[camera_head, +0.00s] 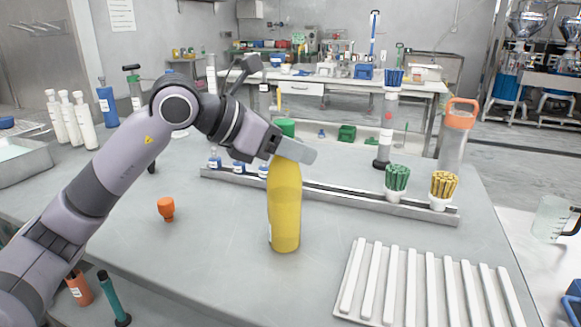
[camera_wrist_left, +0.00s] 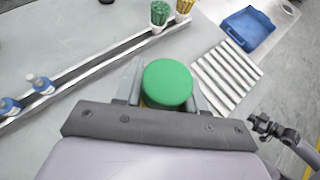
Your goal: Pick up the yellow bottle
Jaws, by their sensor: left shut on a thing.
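The yellow bottle (camera_head: 285,210) stands upright at the middle of the grey table in the head view, with a green cap at its top. My left gripper (camera_head: 294,150) comes in from the left and is shut around the bottle just below the cap. In the left wrist view, the bottle's green cap (camera_wrist_left: 167,82) sits between the fingers of my left gripper (camera_wrist_left: 165,95) and hides most of the yellow body. I cannot tell whether the bottle's base touches the table. A dark jointed part at the right of the wrist view may be my right gripper (camera_wrist_left: 268,127); its jaws are unclear.
A white slatted rack (camera_head: 430,285) lies right of the bottle. Behind it runs a long metal rail (camera_head: 340,193) with small bottles and cups of green (camera_head: 397,178) and yellow (camera_head: 443,185) sticks. An orange stopper (camera_head: 166,208) stands to the left. White bottles (camera_head: 84,120) stand farther left.

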